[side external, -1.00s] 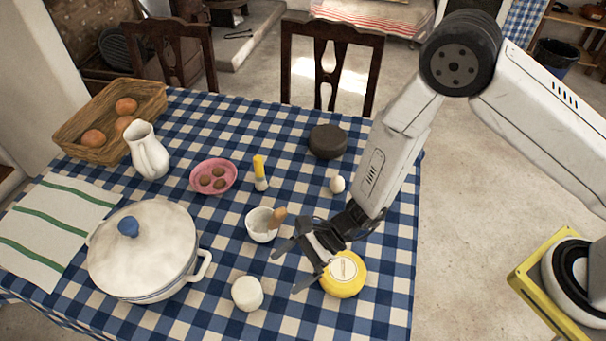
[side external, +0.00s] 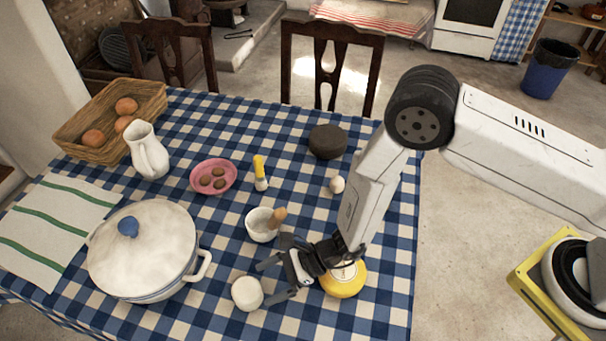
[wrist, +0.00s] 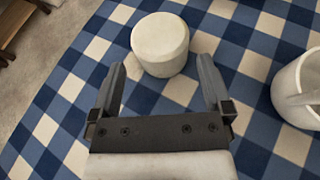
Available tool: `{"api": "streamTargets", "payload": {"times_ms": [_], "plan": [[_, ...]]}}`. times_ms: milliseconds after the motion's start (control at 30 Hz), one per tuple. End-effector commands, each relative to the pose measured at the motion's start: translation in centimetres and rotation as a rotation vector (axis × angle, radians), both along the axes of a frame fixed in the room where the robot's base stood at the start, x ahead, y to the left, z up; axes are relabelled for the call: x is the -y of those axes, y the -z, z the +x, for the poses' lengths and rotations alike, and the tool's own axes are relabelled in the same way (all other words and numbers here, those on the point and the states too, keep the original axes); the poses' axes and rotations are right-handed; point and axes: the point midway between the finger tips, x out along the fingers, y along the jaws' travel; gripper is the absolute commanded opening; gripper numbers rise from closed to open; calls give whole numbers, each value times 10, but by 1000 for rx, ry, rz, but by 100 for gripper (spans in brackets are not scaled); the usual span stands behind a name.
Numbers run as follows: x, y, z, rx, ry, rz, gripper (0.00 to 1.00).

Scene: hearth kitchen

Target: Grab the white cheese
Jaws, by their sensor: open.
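The white cheese (side external: 247,293) is a small, pale, round-edged cylinder standing upright on the checked tablecloth, right of the big pot. My gripper (side external: 268,280) is open and low over the table, just right of the cheese, with its fingers pointing toward it. In the wrist view the cheese (wrist: 160,44) lies straight ahead, at the level of the fingertips of my gripper (wrist: 161,75) and slightly beyond. The space between the fingers is empty. I cannot tell whether a fingertip touches the cheese.
A yellow round cheese-like object (side external: 344,281) is close behind my gripper. A white mortar with a pestle (side external: 262,226) stands just beyond it; it also shows in the wrist view (wrist: 300,92). The lidded pot (side external: 145,250) is left of the cheese. Cloth in front is clear.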

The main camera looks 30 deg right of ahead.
Motion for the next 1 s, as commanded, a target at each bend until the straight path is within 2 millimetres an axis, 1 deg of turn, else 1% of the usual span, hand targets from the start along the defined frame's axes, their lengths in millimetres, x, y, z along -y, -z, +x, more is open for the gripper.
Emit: {"api": "streamTargets", "payload": {"times_ms": [100, 300, 433, 800, 1000], "plan": [[-5, 2, 1, 1, 0, 0, 100], [-6, 2, 1, 0, 1, 0, 100], [-11, 5, 2, 1, 0, 0, 100], [-42, 18, 9, 1, -1, 0, 100], [-52, 22, 11, 1, 0, 0, 100]]}}
